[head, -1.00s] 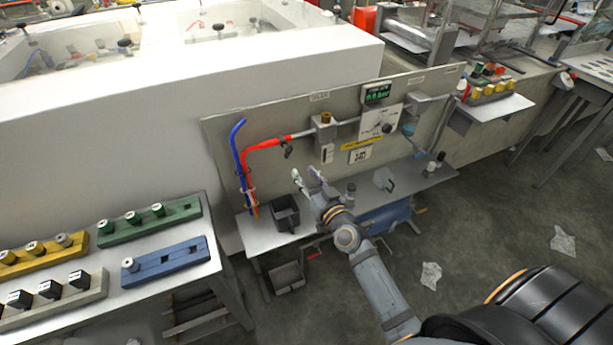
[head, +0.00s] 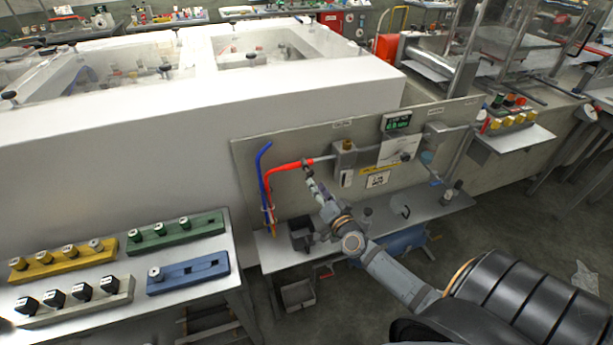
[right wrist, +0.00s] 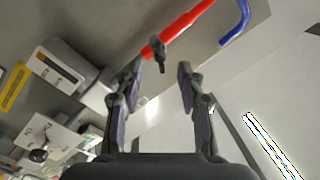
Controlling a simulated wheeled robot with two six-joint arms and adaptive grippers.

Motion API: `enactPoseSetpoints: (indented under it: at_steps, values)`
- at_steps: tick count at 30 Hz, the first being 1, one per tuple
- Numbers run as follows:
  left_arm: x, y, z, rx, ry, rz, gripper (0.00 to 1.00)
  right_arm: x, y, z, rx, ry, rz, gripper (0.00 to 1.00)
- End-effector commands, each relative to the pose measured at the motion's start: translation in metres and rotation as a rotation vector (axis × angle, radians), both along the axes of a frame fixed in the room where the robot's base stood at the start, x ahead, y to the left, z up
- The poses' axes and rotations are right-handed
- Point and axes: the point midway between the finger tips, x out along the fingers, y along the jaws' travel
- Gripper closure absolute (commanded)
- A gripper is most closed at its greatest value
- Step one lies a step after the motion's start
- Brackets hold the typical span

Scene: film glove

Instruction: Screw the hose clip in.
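A red hose (head: 283,168) runs along the upright grey panel and ends by a thin metal pipe (head: 325,158). A small dark hose clip (head: 306,163) sits around the hose near that end. In the right wrist view, the clip (right wrist: 158,52) hangs from the red hose (right wrist: 183,27), its dark screw part pointing down in the picture. My right gripper (head: 309,180) is just below the clip. In the right wrist view, its fingers (right wrist: 160,82) are apart with nothing between them, and the clip lies just beyond the tips. My left gripper is not in view.
A blue hose (head: 262,175) hangs left of the red one. A valve block (head: 345,157) and a gauge card (head: 398,150) are right of the clip. A dark bin (head: 300,235) stands on the shelf below. A table with coloured racks (head: 187,273) is at the lower left.

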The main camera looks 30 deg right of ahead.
Motion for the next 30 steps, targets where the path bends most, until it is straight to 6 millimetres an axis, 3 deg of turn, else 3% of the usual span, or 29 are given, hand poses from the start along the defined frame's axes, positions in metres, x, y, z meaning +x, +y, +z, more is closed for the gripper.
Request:
enactPoseSetpoints:
  at_steps: [3, 9, 20, 28, 30]
  values:
    - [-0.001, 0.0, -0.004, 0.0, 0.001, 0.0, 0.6, 0.026, -0.004, 0.0, 0.001, -0.004, -0.002, 0.61]
    - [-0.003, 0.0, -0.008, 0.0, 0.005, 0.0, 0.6, 0.055, -0.007, -0.001, 0.0, 0.0, 0.0, 0.61]
    - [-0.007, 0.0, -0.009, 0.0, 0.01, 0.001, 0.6, 0.061, -0.008, 0.0, -0.001, 0.001, 0.001, 0.61]
    - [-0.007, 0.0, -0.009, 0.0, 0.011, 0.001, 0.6, 0.061, -0.008, 0.0, -0.001, 0.0, 0.001, 0.98]
    - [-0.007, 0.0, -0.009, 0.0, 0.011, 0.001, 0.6, 0.061, -0.008, 0.0, -0.001, 0.0, 0.001, 1.0]
